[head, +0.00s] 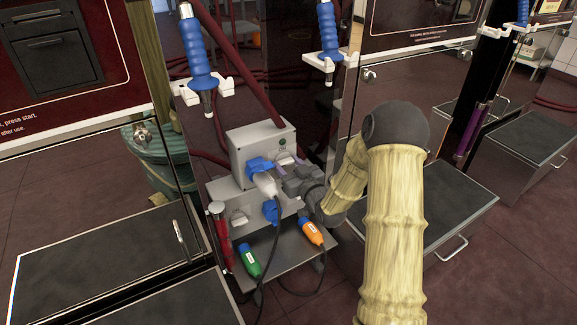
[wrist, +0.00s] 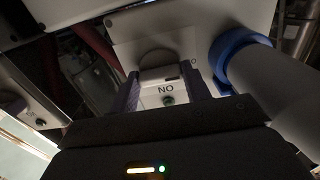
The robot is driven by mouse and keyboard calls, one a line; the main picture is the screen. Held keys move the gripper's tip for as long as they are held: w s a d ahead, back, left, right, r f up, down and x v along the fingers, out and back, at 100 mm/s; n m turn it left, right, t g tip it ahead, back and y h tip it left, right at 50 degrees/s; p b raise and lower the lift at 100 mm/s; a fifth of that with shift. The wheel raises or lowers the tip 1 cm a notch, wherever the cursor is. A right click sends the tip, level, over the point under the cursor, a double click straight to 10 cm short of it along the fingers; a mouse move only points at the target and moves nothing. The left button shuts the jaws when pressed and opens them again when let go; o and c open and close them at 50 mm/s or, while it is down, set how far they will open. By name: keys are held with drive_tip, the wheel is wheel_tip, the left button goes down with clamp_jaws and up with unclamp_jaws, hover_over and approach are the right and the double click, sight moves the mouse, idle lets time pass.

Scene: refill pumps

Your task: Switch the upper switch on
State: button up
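The upper switch (wrist: 160,76) is a pale knob on the front of the upper grey box (head: 248,153). The wrist view shows an upside-down "ON" label and a small dark green lamp by it, with an "O" mark to its right. My gripper (head: 287,165) is at this box, right of the plugged-in connector. In the wrist view my gripper's purple fingers (wrist: 163,88) stand apart, one on each side of the switch. I cannot tell whether they touch it. In the head view the switch is mostly hidden by my gripper.
A white plug with a blue collar (wrist: 238,60) sits close beside my right-hand finger. A lower switch (head: 240,217) and blue socket (head: 271,211) are below. Green (head: 249,260) and orange (head: 312,231) connectors lie on the shelf. A black cable hangs in front.

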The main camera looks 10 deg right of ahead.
drive_tip(key=shift+m+p, duration=0.4)
drive_tip(key=m+p, duration=0.3)
drive_tip(key=shift+r, duration=0.15)
drive_tip(key=m+p, duration=0.4)
drive_tip(key=shift+m, duration=0.4)
drive_tip(key=m+p, duration=0.4)
drive_tip(key=m, duration=0.1)
drive_tip(key=m+p, duration=0.1)
drive_tip(key=m, duration=0.1)
drive_tip(key=m+p, duration=0.1)
drive_tip(key=shift+f+m, duration=0.25)
drive_tip(key=shift+m, duration=0.05)
drive_tip(key=shift+p, duration=0.3)
drive_tip(key=o, duration=1)
